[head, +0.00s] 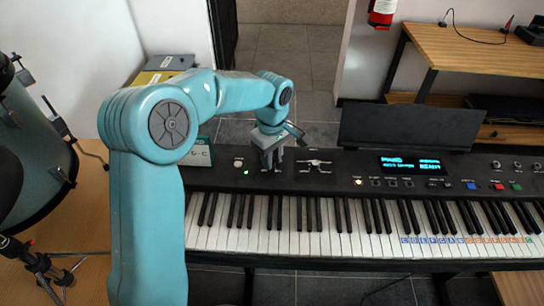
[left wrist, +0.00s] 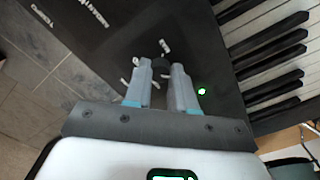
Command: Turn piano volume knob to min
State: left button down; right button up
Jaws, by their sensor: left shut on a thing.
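The piano (head: 330,180) is a long black keyboard across the middle of the head view. My left gripper (head: 271,163) comes down from above onto the left part of its control panel. In the left wrist view, its two grey fingers (left wrist: 160,70) are shut on the dark volume knob (left wrist: 159,60), one finger on each side. The knob is largely covered by the fingers, and I cannot read its pointer. Small white marks lie around it on the panel. The knob is hidden in the head view. My right gripper is not in view.
A green light (left wrist: 202,91) glows on the panel beside the fingers. A white-ringed control (head: 238,163) is left of my gripper, and a metallic lever-like piece (head: 314,165) is right of it. A lit display (head: 411,165) is farther right. A drum (head: 35,165) stands at the left.

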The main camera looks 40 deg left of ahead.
pick_arm(q)
jog(key=shift+a, duration=0.1)
jog(key=c, duration=0.9)
grip_release()
jog(key=shift+a, duration=0.1)
jog(key=shift+c, duration=0.2)
notch_tip(320, 180, up, 16)
jog(key=p, duration=0.2)
jog(key=shift+r, duration=0.1)
